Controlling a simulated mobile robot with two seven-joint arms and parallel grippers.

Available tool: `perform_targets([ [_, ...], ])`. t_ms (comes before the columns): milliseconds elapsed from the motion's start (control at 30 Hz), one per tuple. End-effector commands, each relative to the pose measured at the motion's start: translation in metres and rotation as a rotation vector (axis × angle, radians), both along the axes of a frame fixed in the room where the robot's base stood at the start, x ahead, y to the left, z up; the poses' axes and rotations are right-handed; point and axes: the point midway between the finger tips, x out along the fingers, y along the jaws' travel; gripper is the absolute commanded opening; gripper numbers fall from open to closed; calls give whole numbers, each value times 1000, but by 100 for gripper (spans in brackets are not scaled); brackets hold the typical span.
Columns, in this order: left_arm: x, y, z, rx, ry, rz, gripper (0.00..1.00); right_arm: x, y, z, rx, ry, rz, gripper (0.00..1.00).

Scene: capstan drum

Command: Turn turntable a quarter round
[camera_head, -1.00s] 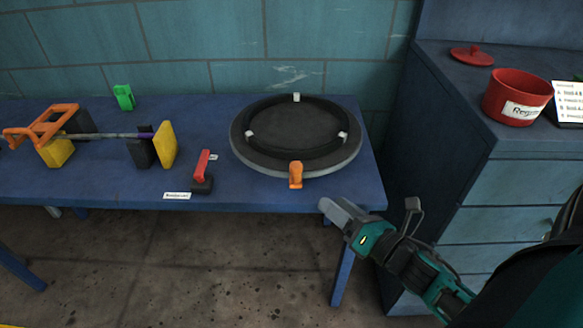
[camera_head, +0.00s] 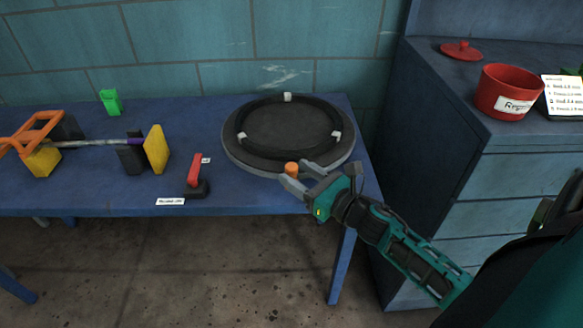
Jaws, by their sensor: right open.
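The turntable (camera_head: 262,163) is a round dark grey disc on the right part of the blue table. It has a raised black ring and several small white blocks on it. An orange peg (camera_head: 291,169) stands at its front rim. My right gripper (camera_head: 292,176) is open at the front rim, with its fingertips right by the peg. One finger is in front of the peg's lower part and the other is to its right. I cannot tell if they touch it. My left gripper is not in view.
On the blue table (camera_head: 100,196) a red-handled lever (camera_head: 196,175) stands left of the turntable. Farther left are yellow and black blocks with a rod, an orange frame (camera_head: 30,134) and a green clip (camera_head: 110,101). A cabinet with a red pot (camera_head: 503,88) stands at right.

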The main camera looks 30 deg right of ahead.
Motion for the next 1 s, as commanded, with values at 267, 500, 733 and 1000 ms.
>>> perform_targets([
  [267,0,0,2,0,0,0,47,24,6,0,0,-1,0,55],
  [500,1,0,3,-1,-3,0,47,25,6,-1,0,1,0,55],
  [733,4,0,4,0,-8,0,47,25,6,0,1,0,0,39],
  [1000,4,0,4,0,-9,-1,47,25,6,0,1,0,0,14],
])
